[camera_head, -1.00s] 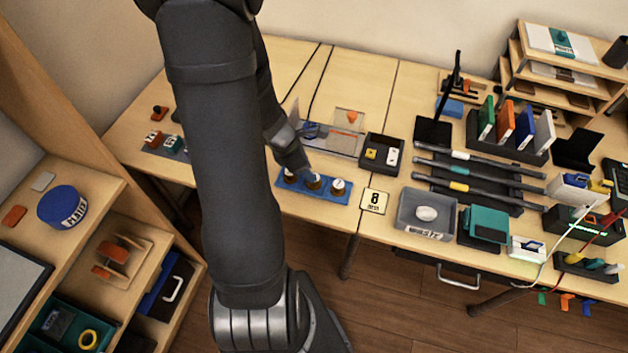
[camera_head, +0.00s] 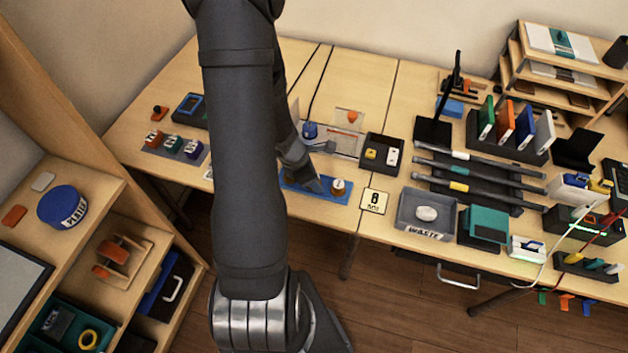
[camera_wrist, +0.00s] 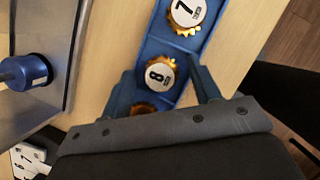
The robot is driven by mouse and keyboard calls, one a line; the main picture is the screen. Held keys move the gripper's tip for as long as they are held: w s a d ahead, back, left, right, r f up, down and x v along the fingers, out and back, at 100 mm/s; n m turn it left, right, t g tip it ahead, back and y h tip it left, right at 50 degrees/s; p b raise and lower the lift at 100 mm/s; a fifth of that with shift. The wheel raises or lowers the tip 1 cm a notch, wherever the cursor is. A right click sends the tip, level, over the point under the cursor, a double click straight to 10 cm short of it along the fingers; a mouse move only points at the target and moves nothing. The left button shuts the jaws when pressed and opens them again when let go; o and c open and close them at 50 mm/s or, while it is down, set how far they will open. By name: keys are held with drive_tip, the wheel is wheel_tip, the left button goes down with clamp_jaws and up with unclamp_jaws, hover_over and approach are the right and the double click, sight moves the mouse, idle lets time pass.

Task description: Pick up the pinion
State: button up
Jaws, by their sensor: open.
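A blue tray (camera_wrist: 163,40) holds a row of brass toothed pinions with white number caps. In the wrist view, the pinion marked 8 (camera_wrist: 160,73) lies between the fingers of my open gripper (camera_wrist: 162,84), and I see no clear contact. The pinion marked 7 (camera_wrist: 187,12) sits farther up the tray. Another pinion (camera_wrist: 144,108) is partly hidden by my gripper body. In the head view, my gripper (camera_head: 312,184) is down at the tray (camera_head: 344,198), covering its middle; one pinion (camera_head: 338,187) shows at its right.
A card marked 8 (camera_head: 374,201) lies right of the tray. A dark box (camera_head: 382,153) with yellow and white parts stands behind it. A grey waste bin (camera_head: 426,215) is farther right. In the wrist view, a blue cylindrical part (camera_wrist: 25,72) lies on a metal plate to the left.

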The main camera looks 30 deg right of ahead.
drive_tip(key=c, duration=1.1)
drive_tip(key=shift+r, duration=0.1)
